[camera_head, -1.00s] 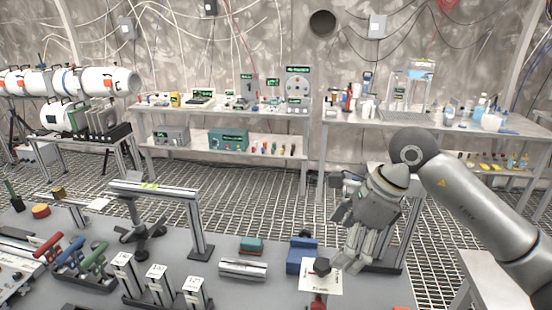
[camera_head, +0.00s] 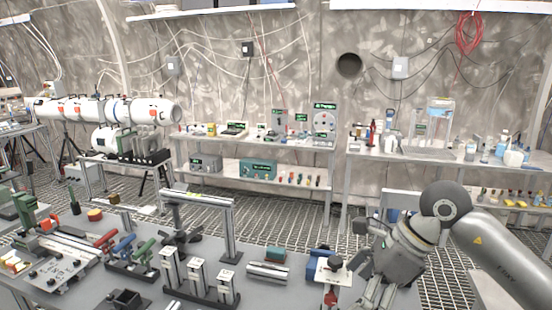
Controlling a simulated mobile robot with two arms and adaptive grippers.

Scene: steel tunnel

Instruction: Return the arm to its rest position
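My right arm enters from the right edge in the head view. Its grey gripper (camera_head: 374,296) hangs with the fingers pointing down, at the right end of the grey workbench (camera_head: 225,290). It is just right of a white card (camera_head: 335,271) with a dark knob and a red part by it. I see nothing held between the fingers, but their gap is not clear. The fingertips are close to the lower picture edge. My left arm and gripper are not in view.
On the bench stand a metal frame (camera_head: 230,230), white-topped posts (camera_head: 197,275), a blue block (camera_head: 321,262), a metal cylinder (camera_head: 268,271) and coloured-handled clamps (camera_head: 143,250). Equipment shelves (camera_head: 255,145) line the back wall. Grating floor (camera_head: 285,232) lies between.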

